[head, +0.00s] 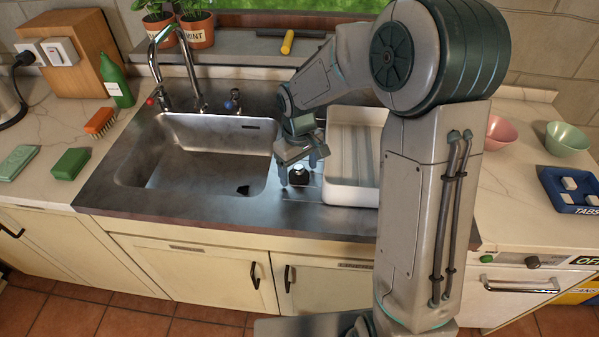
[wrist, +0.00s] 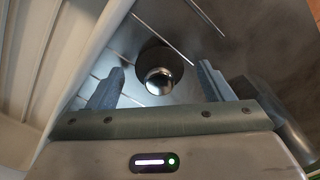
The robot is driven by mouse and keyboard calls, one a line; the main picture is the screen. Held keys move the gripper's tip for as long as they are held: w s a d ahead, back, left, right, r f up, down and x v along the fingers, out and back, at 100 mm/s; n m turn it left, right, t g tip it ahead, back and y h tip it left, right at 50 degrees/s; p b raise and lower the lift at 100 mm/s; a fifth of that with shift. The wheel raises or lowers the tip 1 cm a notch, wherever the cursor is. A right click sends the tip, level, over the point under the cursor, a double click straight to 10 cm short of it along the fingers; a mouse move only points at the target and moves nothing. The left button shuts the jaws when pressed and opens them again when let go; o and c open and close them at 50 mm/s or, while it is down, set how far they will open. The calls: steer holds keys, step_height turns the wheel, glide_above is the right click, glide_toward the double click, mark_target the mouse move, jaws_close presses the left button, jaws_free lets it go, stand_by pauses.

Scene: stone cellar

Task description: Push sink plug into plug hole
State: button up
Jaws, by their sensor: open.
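The sink plug (head: 299,175), dark with a shiny round metal knob, sits on the ribbed steel drainer to the right of the basin. It also shows in the wrist view, where its knob (wrist: 159,81) is between my fingers. My gripper (head: 298,168) is open above the plug, pointing down, with a finger on either side; I cannot tell whether they touch it. Its fingers also show in the wrist view (wrist: 160,72). The steel sink basin (head: 205,150) is to the left. A dark spot (head: 243,190) at its floor near the front right looks like the plug hole, partly cut off by the front rim.
A white tray (head: 340,196) stands right of my gripper, partly behind my arm. The tap (head: 190,80) rises behind the basin. The basin looks otherwise empty.

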steer(key=c, duration=1.1)
steer(key=shift+o, duration=0.2)
